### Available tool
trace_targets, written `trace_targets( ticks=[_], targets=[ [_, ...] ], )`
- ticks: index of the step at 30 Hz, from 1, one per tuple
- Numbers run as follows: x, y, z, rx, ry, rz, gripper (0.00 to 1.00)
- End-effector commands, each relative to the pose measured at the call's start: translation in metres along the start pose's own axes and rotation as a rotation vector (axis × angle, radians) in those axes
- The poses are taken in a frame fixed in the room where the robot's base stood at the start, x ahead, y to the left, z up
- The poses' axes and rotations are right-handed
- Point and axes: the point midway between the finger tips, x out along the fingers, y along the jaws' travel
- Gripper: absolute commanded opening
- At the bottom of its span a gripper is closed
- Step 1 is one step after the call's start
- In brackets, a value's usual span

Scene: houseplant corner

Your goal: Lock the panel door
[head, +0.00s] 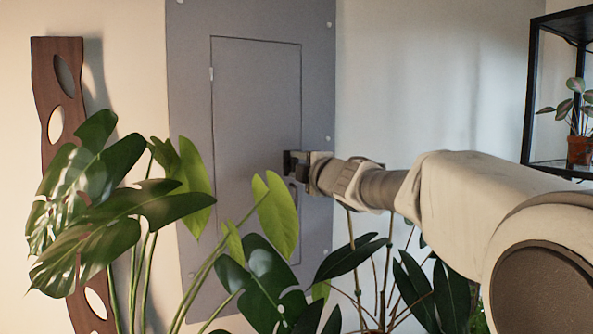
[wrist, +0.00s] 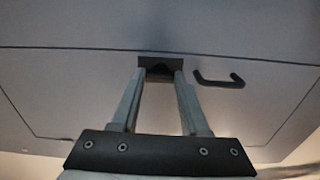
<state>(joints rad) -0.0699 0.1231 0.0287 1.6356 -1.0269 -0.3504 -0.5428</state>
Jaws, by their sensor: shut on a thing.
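The grey panel door (head: 255,95) is set in a grey wall panel (head: 188,75) and looks flush with it. In the wrist view the door (wrist: 70,92) has a thin seam along its edge. My gripper (head: 297,164) is at the door's right edge. In the wrist view my gripper (wrist: 160,76) has its two fingers on either side of a small dark latch (wrist: 155,63) at the seam, shut on it. A dark U-shaped handle (wrist: 220,81) sits beside the latch, apart from the fingers. My gripper mostly hides the latch in the head view.
Large-leaved plants (head: 90,200) stand in front of the panel at left and below, with leaves (head: 277,215) close under my gripper. A dark wooden wall piece (head: 55,90) hangs at left. A black shelf (head: 533,90) with a potted plant (head: 579,150) is at right.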

Motion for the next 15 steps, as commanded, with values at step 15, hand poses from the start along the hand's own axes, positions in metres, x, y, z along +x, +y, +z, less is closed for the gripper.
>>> trace_targets(
  ticks=[15],
  targets=[
    [0.0000,-0.0001,0.0000,-0.051,0.000,-0.001,0.00]
  ],
)
